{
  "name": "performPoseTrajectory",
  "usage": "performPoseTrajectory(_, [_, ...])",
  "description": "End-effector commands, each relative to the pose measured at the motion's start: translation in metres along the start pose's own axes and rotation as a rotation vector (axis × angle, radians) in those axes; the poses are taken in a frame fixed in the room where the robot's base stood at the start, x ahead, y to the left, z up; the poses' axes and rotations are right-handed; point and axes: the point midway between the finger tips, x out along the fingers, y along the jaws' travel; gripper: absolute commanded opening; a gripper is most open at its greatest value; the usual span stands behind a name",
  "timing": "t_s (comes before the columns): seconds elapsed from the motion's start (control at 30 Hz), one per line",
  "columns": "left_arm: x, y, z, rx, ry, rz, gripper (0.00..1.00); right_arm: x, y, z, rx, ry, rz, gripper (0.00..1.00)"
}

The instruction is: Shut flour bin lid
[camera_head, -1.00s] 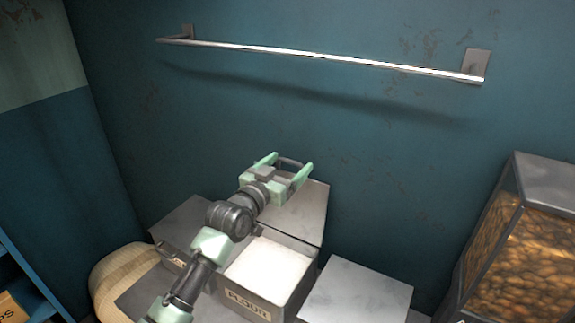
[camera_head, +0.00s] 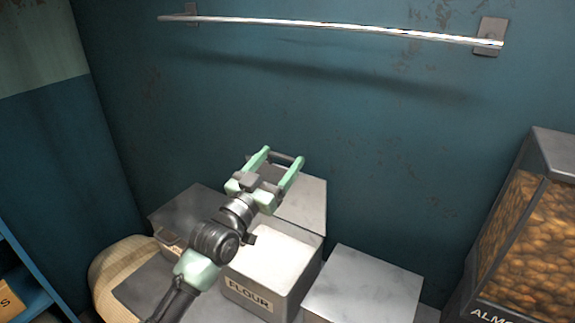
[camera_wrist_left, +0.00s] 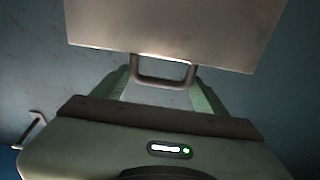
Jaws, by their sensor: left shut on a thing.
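The grey flour bin (camera_head: 249,290), labelled FLOUR, stands open in the head view, with white flour (camera_head: 275,258) inside. Its metal lid (camera_head: 308,200) is raised at the back of the bin. My left gripper (camera_head: 282,157) is at the lid's upper edge, shut on the lid handle. The left wrist view shows the dark handle (camera_wrist_left: 163,78) between the two green fingers, with the lid plate (camera_wrist_left: 175,30) beyond it. My left arm hides part of the bin's left side and of the lid. My right gripper is not in view.
Closed metal bins stand on the left (camera_head: 185,215) and right (camera_head: 362,287) of the flour bin. A metal rail (camera_head: 330,28) crosses the wall above.

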Motion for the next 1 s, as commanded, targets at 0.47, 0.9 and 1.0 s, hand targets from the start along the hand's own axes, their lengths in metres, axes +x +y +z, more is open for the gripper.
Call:
performPoseTrajectory(0.47, [-0.074,0.002,0.013,-0.005,0.25,0.002,0.0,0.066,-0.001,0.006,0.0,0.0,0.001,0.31])
performPoseTrajectory(0.9, [-0.089,0.002,0.019,-0.004,0.242,0.002,0.0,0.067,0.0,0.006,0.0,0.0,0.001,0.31])
performPoseTrajectory(1.0, [-0.088,0.002,0.019,-0.004,0.241,0.002,0.0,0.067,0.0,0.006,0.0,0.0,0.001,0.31])
